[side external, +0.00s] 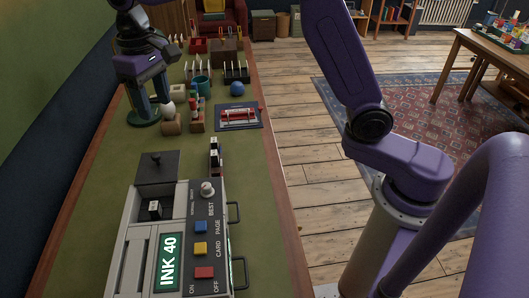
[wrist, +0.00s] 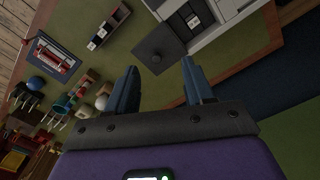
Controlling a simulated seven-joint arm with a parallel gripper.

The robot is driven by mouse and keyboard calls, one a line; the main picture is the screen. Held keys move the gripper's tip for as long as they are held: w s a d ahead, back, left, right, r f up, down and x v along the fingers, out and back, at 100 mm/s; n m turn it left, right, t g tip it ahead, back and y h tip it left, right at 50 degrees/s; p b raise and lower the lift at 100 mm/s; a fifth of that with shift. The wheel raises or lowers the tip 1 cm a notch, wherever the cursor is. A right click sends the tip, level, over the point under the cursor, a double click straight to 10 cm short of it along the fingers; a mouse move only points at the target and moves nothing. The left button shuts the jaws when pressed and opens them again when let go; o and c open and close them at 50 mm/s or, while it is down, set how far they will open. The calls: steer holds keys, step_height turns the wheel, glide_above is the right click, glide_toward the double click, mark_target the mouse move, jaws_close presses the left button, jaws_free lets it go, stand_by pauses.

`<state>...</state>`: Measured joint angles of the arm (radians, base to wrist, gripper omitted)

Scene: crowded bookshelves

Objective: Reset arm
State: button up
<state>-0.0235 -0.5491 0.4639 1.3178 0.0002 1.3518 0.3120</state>
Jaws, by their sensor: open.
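My gripper (side external: 149,104) hangs over the far left part of the green table, above a dark green round base. In the wrist view my gripper (wrist: 159,86) has its two fingers apart with nothing between them, so it is open and empty. My purple arm reaches in from the right in the side view. The task names no object.
A grey printer-like machine (side external: 196,250) with "INK 40" on its screen stands at the table's near end, beside a dark square plate (side external: 157,167). Small racks, a teal mug (side external: 203,84), a blue ball (side external: 237,89) and a framed red item (side external: 238,115) crowd the far half. The green tabletop (side external: 105,190) is bare at left.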

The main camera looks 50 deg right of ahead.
steer(key=s+d+f+n, duration=0.2)
steer(key=s+d, duration=0.4)
steer(key=s, duration=0.5)
steer(key=s+d+f+n, duration=0.2)
steer(key=s+d+n, duration=0.2)
steer(key=s, duration=0.6)
steer(key=s+d+f+n, duration=0.3)
steer(key=s+d, duration=0.5)
steer(key=s, duration=0.3)
steer(key=shift+s+n, duration=0.3)
steer(key=shift+s, duration=0.05)
